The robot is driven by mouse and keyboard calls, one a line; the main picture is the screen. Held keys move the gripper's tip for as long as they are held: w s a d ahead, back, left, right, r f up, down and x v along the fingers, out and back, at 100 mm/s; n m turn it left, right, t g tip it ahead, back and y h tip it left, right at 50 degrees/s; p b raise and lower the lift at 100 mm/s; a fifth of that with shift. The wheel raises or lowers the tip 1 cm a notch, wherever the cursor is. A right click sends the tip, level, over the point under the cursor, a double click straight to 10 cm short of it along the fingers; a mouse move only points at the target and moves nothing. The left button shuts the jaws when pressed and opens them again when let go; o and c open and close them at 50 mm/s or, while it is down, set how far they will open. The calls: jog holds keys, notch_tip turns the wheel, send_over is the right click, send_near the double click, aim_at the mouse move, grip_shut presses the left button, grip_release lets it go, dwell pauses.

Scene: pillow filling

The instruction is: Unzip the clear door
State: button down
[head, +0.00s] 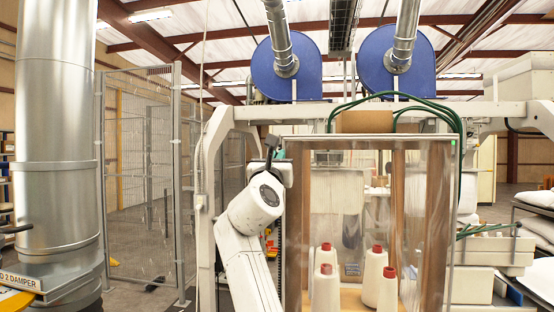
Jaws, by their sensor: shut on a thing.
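The clear door (420,215) is a transparent sheet across the front of a cabinet, with a pale frame along its top and right side. It hangs flat and looks closed. My gripper (273,152) is at the door's upper left corner, at the end of my white arm, which rises from below. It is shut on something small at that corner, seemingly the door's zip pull. The pull and the fingertips are too small and too covered by my wrist to make out clearly. The zip line itself cannot be clearly seen.
Several white cones with red tops (373,277) stand on a wooden shelf behind the door. Green hoses (400,97) loop over the cabinet top. A large metal duct (57,140) and a mesh fence (140,180) stand at left. White bins (495,250) are at right.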

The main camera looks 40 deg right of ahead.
jog(key=shift+f, duration=0.1)
notch_tip(320, 180, down, 53)
jog(key=b, duration=2.7)
jog(key=c, duration=1.3)
grip_release()
jog(key=v, duration=1)
jog(key=shift+s+a+f+p, duration=0.2)
jog(key=shift+s+a+p, duration=0.05)
jog(key=shift+a+p, duration=0.1)
